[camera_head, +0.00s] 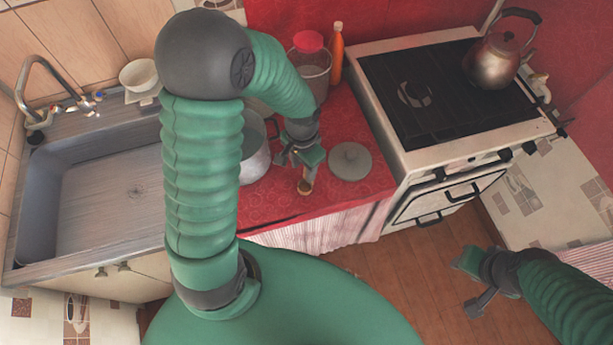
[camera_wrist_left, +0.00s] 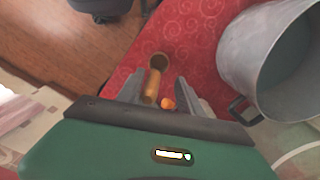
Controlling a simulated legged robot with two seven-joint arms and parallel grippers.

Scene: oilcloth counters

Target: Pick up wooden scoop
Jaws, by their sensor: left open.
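The wooden scoop (camera_head: 307,186) lies on the red oilcloth counter (camera_head: 285,206), just below my left gripper (camera_head: 302,160) in the head view. In the left wrist view the scoop (camera_wrist_left: 154,76) has its round bowl pointing away and its handle between the two fingers of my open left gripper (camera_wrist_left: 161,92). The fingers stand apart on either side of it; I cannot tell if either touches it. My right gripper (camera_head: 474,284) hangs open and empty over the wooden floor, far from the scoop.
A metal pot (camera_wrist_left: 272,62) stands close beside my left gripper. A grey round lid (camera_head: 350,161) lies right of the scoop. A small orange thing (camera_wrist_left: 167,103) shows by the handle. A stove (camera_head: 450,95) with a kettle (camera_head: 497,60) is right; a sink (camera_head: 105,200) is left.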

